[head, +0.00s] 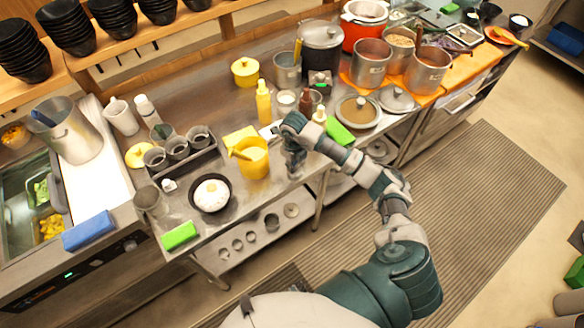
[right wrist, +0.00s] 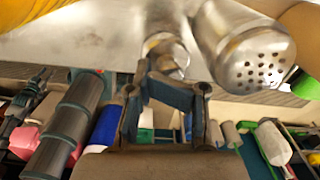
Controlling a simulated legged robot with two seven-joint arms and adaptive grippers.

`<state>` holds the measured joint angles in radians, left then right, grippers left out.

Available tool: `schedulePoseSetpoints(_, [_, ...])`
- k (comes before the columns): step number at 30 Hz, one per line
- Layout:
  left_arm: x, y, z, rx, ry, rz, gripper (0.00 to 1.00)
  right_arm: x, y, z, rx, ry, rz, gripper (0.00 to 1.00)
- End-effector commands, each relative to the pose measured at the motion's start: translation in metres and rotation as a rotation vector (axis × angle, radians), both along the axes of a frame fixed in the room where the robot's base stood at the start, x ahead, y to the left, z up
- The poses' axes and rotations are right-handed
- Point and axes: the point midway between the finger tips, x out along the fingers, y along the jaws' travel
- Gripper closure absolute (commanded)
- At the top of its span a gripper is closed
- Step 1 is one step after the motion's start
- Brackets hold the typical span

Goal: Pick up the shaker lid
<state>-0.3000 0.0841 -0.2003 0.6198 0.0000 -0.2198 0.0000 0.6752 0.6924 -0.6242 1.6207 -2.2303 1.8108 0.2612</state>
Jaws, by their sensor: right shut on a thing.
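My right gripper (head: 293,172) is over the front part of the steel counter, just right of the yellow container. In the right wrist view the right gripper (right wrist: 168,95) has its fingers closed around the lower end of a shiny metal piece (right wrist: 163,48). I cannot tell whether this piece is the shaker lid or the shaker body. A larger metal shaker part with a perforated round end (right wrist: 258,62) is beside it on the right. In the head view the arm and fingers hide most of the held piece. My left gripper is in neither view.
A yellow container (head: 251,160), a bowl of rice (head: 211,192) and a rack of metal cups (head: 178,153) stand left of the gripper. A yellow bottle (head: 263,102) stands behind, and a green block (head: 340,131) lies to the right. The counter's front edge is close.

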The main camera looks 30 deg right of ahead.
Motion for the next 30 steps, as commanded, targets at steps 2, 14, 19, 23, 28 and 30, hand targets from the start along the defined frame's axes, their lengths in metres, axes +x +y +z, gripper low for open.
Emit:
schedulePoseSetpoints(2, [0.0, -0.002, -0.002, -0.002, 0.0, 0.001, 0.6, 0.001, 0.0, 0.011, 0.0, -0.004, 0.002, 1.0])
schedulePoseSetpoints(14, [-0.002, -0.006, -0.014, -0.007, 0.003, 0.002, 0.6, -0.085, -0.024, 0.026, -0.007, 0.002, 0.004, 1.0])
schedulePoseSetpoints(19, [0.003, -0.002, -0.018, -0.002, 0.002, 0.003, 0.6, -0.125, -0.036, 0.029, -0.005, 0.003, 0.001, 1.0])
schedulePoseSetpoints(23, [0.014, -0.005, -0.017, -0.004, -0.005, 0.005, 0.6, -0.143, -0.04, 0.032, -0.003, 0.002, 0.001, 1.0])
schedulePoseSetpoints(28, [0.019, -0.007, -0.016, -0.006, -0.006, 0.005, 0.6, -0.153, -0.042, 0.034, 0.0, 0.0, 0.002, 1.0])
schedulePoseSetpoints(30, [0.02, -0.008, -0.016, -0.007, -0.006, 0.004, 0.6, -0.154, -0.041, 0.035, 0.0, 0.0, 0.002, 1.0])
